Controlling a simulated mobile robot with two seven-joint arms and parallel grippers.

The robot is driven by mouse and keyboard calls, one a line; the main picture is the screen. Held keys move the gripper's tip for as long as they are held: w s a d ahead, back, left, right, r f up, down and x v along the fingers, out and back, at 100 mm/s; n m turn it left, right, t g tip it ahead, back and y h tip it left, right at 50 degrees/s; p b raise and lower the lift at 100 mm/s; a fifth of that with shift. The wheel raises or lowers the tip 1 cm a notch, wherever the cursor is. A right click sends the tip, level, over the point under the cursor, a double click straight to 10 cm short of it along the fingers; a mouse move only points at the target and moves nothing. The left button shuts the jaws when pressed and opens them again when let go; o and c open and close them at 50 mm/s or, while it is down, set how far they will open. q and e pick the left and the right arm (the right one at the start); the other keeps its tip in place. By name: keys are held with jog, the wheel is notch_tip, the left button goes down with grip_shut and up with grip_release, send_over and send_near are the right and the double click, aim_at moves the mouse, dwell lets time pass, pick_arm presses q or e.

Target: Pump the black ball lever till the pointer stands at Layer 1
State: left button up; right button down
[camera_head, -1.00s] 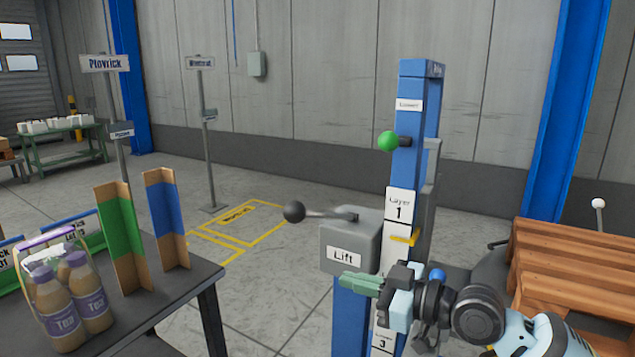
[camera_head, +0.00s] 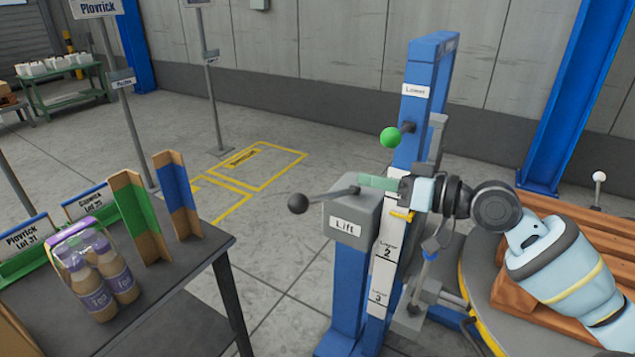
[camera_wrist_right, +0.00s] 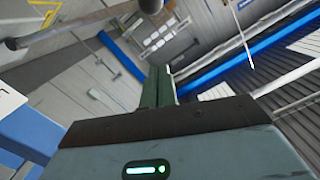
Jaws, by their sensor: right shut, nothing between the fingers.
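The black ball (camera_head: 298,203) is at the left end of a grey lever. The lever rises slightly rightward to the grey Lift box (camera_head: 352,215) on a blue post. My right gripper (camera_head: 372,181) is shut and empty, its green fingers pointing left near the lever's pivot end; I cannot tell if they touch. The shut fingers also show in the right wrist view (camera_wrist_right: 160,88). The yellow pointer (camera_head: 402,214) stands above the Layer 2 label (camera_head: 387,252). The Layer 1 label is hidden behind my gripper. My left gripper is out of view.
A green ball (camera_head: 390,137) sticks out below the Lower label on the post. A dark table (camera_head: 205,262) with bottles (camera_head: 98,285) and dividers stands at left. A wooden pallet (camera_head: 590,235) lies on the right. The floor between table and post is clear.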

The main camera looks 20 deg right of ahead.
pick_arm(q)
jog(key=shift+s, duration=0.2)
pick_arm(e)
jog(key=shift+a, duration=0.1)
